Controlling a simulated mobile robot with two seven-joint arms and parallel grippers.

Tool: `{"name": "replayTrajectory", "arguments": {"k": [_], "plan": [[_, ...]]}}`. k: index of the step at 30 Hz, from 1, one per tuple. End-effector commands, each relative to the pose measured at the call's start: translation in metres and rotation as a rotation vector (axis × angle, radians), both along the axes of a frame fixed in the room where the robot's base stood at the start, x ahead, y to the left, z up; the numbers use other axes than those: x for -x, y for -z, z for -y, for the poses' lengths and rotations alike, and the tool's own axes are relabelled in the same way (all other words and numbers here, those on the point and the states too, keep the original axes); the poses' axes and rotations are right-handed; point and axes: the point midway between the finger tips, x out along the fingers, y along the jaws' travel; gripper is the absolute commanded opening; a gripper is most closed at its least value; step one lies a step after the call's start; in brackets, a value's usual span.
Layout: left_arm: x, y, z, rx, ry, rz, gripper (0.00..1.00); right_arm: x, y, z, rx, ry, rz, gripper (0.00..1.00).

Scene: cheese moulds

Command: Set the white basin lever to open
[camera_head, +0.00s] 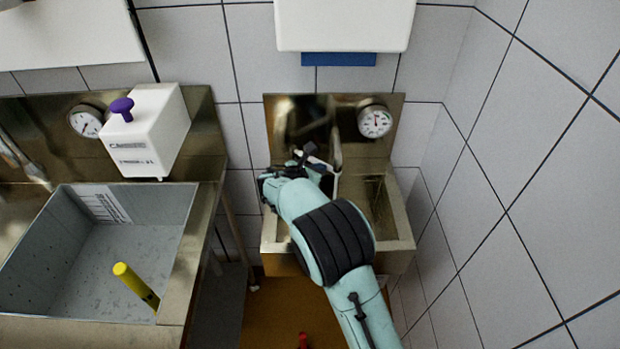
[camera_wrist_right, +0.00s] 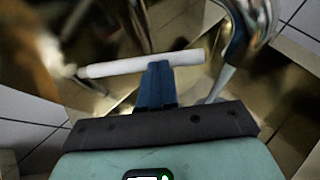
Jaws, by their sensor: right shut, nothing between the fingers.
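The white basin lever (camera_wrist_right: 140,65) is a slim white bar lying crosswise just beyond my fingertips in the right wrist view. In the head view a small part of it (camera_head: 319,163) shows beside my right gripper (camera_head: 303,160), over the small steel basin (camera_head: 397,222). My right gripper, with blue fingers (camera_wrist_right: 157,84) in the wrist view, is shut and empty. Its tips are at the lever's middle; I cannot tell whether they touch it. The steel spout (camera_wrist_right: 238,45) curves close by on the right. My forearm hides much of the basin. My left gripper is not in view.
A round gauge (camera_head: 375,121) sits on the basin's back panel, and a white dispenser (camera_head: 344,25) hangs above. On the left, a larger sink (camera_head: 190,240) holds a yellow-handled tool (camera_head: 136,284). A white box (camera_head: 148,135) with a purple knob stands behind it. A tiled wall (camera_head: 520,190) bounds the right.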

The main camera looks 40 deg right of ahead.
Motion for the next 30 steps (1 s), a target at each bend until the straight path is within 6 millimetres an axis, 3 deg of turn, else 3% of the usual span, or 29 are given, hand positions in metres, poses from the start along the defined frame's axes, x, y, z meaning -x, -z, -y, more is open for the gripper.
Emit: {"name": "replayTrajectory", "arguments": {"k": [12, 30], "plan": [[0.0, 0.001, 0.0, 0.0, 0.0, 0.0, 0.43, 0.0, -0.001, 0.019, 0.001, -0.023, 0.002, 0.0], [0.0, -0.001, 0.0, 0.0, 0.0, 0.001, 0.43, -0.001, -0.002, 0.02, 0.001, -0.022, 0.001, 0.0]]}}
